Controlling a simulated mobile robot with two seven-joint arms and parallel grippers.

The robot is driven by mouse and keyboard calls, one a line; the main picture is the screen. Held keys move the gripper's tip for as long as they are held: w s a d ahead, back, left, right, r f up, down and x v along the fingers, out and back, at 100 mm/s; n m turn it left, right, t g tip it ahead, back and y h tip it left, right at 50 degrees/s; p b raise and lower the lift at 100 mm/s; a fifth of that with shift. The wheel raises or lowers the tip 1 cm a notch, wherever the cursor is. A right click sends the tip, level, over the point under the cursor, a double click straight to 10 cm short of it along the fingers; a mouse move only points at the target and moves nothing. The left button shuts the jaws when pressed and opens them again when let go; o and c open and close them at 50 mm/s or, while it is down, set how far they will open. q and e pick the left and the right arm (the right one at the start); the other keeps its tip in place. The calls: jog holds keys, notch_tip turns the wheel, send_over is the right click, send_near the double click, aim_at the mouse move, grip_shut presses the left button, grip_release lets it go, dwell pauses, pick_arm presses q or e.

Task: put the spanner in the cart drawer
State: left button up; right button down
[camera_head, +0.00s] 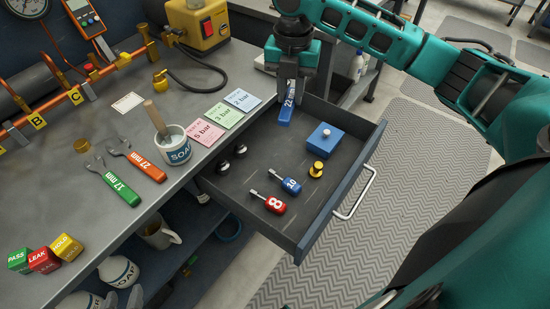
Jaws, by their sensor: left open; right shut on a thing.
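The cart drawer (330,205) is pulled out from under the worktop. My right gripper (290,82) comes down over the drawer's back end and is shut on the blue 22 mm spanner (285,115). The spanner hangs about upright, handle down, at the drawer's back end; I cannot tell whether its lower end touches anything. Its upper part is hidden by the gripper. An orange 27 mm spanner (147,166) and a green 17 mm spanner (122,189) lie on the worktop.
In the drawer are a blue lidded box (325,137), a yellow knob (316,169), red (274,205) and blue (291,186) screwdrivers, and dark round pieces (239,151). A soap mug (174,149) and coloured cards (205,132) are beside it on the worktop.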

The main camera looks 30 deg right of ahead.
jog(key=d+n, duration=0.1)
jog(key=n, duration=0.1)
jog(key=f+n, duration=0.1)
jog(key=n, duration=0.1)
jog(key=shift+w+d+b, duration=0.2)
jog(key=shift+d+b, duration=0.1)
jog(key=shift+d, duration=0.05)
jog(key=b, duration=0.3)
send_over(291, 159)
notch_tip(291, 159, down, 15)
jog(key=shift+s+r, duration=0.1)
jog(key=shift+f, duration=0.55)
notch_tip(291, 159, down, 4)
jog(key=shift+f+b, duration=0.1)
jog(key=shift+b, duration=0.5)
pick_arm(q)
jog(key=shift+w+d+f+h, duration=0.3)
jog(key=shift+w+d+f, duration=0.4)
jog(key=shift+d+f, duration=0.25)
pick_arm(e)
jog(key=c, duration=0.9)
grip_release()
jog(key=shift+f, duration=0.1)
jog(key=shift+c, duration=0.2)
pick_arm(q)
jog(key=shift+s+f, duration=0.1)
jog(key=shift+f, duration=0.05)
jog(key=shift+s+f, duration=0.1)
